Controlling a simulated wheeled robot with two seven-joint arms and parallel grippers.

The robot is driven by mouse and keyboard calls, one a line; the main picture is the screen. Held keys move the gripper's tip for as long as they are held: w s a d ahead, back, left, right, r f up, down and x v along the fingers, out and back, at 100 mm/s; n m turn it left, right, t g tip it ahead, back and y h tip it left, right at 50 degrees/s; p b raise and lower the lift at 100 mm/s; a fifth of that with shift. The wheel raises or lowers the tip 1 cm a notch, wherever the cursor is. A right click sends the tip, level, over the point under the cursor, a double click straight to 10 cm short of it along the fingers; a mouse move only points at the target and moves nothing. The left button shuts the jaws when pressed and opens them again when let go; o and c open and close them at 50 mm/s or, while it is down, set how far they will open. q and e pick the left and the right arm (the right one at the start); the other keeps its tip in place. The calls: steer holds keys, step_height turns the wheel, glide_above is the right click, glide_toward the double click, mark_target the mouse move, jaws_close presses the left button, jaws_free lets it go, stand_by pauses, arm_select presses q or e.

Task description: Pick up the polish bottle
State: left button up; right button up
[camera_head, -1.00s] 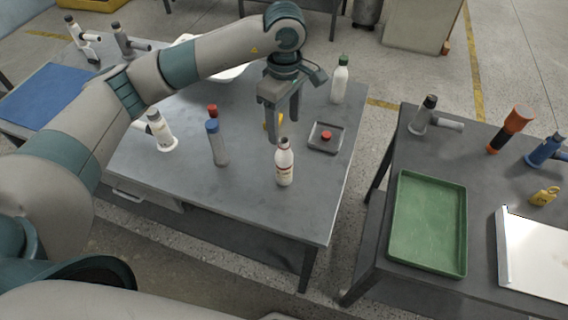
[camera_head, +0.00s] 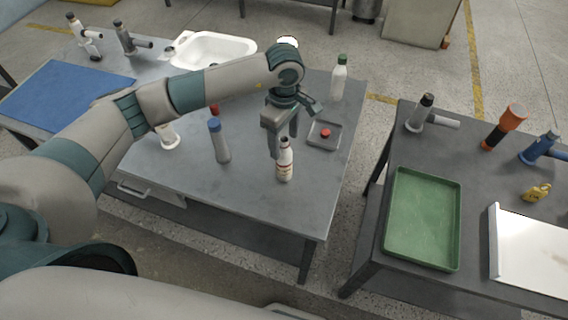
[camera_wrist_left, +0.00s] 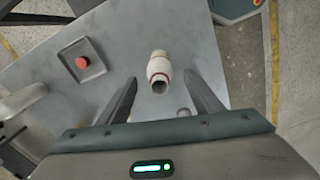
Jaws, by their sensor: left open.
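A white bottle with a dark cap and a reddish label (camera_head: 285,168), which I take for the polish bottle, stands upright on the grey table (camera_head: 250,212). My left gripper (camera_head: 284,146) is open, pointing down over it from behind. In the left wrist view the bottle (camera_wrist_left: 159,72) shows from above, in the gap between the two spread fingers (camera_wrist_left: 160,82). No finger is seen closed on it; whether one touches it I cannot tell. My right gripper is not in view.
A blue-capped grey bottle (camera_head: 218,141) stands left of the gripper. A small tray with a red button (camera_head: 325,133) and a green-capped white bottle (camera_head: 339,78) are behind right. A white basin (camera_head: 214,50) lies farther back. The table's front is clear.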

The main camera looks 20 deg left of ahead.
mark_target(284, 148)
arm_select(q)
steer(key=shift+f+p, duration=0.6)
steer(key=shift+p, duration=0.15)
step_height(284, 148, down, 2)
steer(key=shift+p, duration=0.65)
steer(key=shift+w+f, duration=0.1)
steer(key=shift+f, duration=0.6)
jaws_close()
steer(key=shift+r, duration=0.15)
